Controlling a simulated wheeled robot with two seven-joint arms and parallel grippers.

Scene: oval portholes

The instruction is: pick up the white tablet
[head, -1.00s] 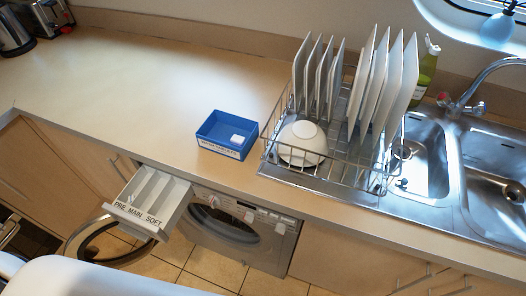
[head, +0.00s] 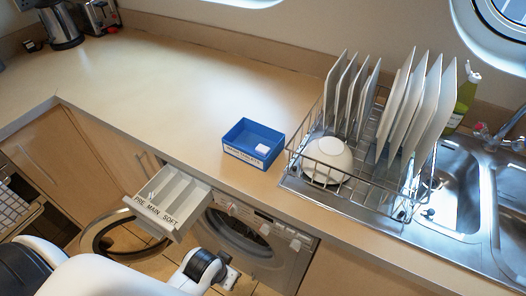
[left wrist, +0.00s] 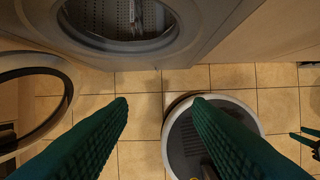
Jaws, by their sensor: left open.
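The white tablet (head: 262,149) is a small pale block lying inside the open blue box (head: 238,156) on the counter, towards the box's right side. My left arm comes in at the bottom left of the head view, low in front of the washing machine and well below the box. The tablet is not in that view. Dark green pieces at that view's right edge may be my right gripper, but too little shows to tell its state.
A wire dish rack (head: 350,165) with plates and a white bowl (head: 327,160) stands just right of the box. The detergent drawer (head: 167,203) juts out below the counter, beside the open round washer door (head: 112,238). The counter left of the box is clear.

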